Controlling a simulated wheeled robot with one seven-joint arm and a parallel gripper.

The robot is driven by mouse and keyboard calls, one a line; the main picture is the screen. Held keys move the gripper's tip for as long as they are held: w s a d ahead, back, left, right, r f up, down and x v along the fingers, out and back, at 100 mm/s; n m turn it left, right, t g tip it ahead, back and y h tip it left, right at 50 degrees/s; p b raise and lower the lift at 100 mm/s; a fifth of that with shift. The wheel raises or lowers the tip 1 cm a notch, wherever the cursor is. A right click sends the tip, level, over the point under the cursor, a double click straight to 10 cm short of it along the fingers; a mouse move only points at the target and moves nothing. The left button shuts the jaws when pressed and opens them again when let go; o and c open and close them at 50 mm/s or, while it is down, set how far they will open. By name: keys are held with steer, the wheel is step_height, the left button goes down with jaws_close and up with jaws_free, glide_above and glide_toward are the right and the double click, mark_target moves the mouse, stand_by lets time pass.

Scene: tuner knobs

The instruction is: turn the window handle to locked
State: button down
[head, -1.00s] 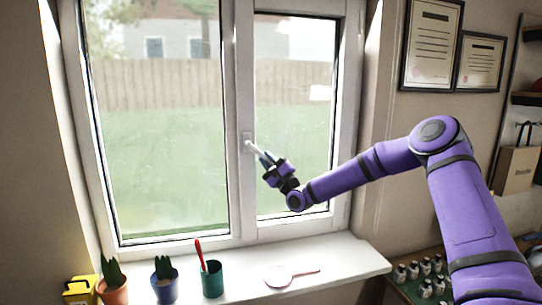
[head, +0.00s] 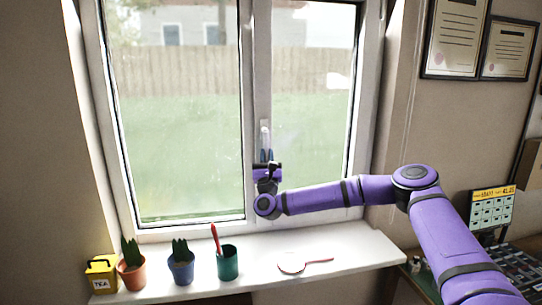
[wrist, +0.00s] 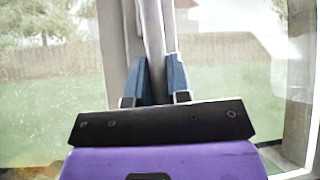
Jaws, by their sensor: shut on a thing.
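The white window handle (head: 265,138) is on the middle upright of the window. It points down, roughly in line with the upright. My gripper (head: 266,157) is at its lower end, with the blue fingers on either side of the handle. In the wrist view the pale handle (wrist: 153,45) runs down between the two blue fingers of my gripper (wrist: 156,82), which is shut on it. The handle's lowest part is hidden behind the gripper body.
The right wall reveal stands beside my arm.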

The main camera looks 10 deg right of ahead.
steer(key=shift+a+m+h, duration=0.25)
steer(key=shift+m+h, duration=0.45)
steer(key=shift+m, duration=0.2)
steer(key=c, duration=1.1)
jaws_free()
steer(key=v, duration=1.1)
steer(key=shift+a+r, duration=0.1)
steer(key=shift+r, duration=0.05)
